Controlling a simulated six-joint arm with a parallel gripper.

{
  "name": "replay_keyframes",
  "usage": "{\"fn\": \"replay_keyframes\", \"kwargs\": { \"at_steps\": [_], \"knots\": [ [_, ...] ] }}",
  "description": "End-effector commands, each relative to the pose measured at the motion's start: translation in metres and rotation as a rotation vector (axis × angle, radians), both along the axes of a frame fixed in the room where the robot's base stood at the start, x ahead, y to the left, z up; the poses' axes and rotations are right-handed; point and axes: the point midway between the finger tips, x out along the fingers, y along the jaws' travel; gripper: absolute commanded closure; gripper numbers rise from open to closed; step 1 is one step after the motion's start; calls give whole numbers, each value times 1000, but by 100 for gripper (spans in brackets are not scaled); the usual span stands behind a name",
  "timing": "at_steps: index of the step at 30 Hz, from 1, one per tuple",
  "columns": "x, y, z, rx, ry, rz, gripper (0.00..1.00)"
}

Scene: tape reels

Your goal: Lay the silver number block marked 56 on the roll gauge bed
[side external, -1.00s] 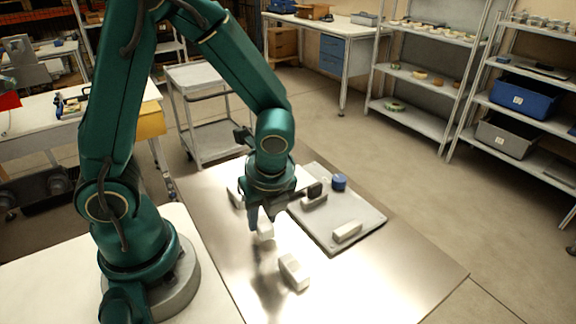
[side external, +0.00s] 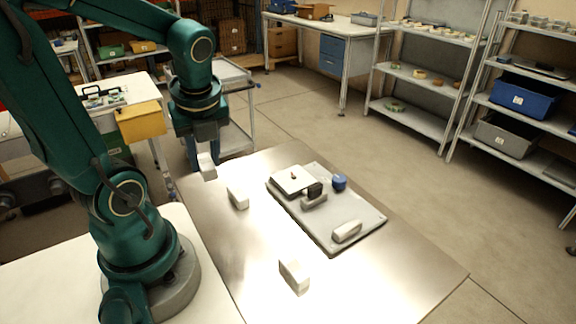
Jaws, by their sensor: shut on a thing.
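My gripper (side external: 204,146) points down above the far left end of the steel table and is shut on a small silver-white block (side external: 207,167), held clear of the tabletop. No number is legible on it, so I cannot tell whether it is the one marked 56. Two similar blocks rest on the table: one (side external: 238,197) in front of the gripper and to its right, one (side external: 294,275) nearer the camera. The roll gauge appears to be the grey plate (side external: 325,218) on the right, carrying a pale square pad (side external: 291,181), which may be its bed.
The grey plate also carries a dark upright part (side external: 315,191), a blue knob (side external: 339,182) and a whitish bar (side external: 347,232). The steel table (side external: 245,240) is bare between the blocks and toward the front. A cart and shelves stand beyond it.

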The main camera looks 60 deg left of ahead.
Motion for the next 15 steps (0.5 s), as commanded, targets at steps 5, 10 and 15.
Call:
{"fn": "replay_keyframes", "kwargs": {
  "at_steps": [5, 10, 15],
  "knots": [
    [3, 6, 10, 1, -1, 79, 100],
    [31, 13, 26, 0, 0, 159, 100],
    [71, 8, 36, -1, 4, 196, 100]
  ]
}}
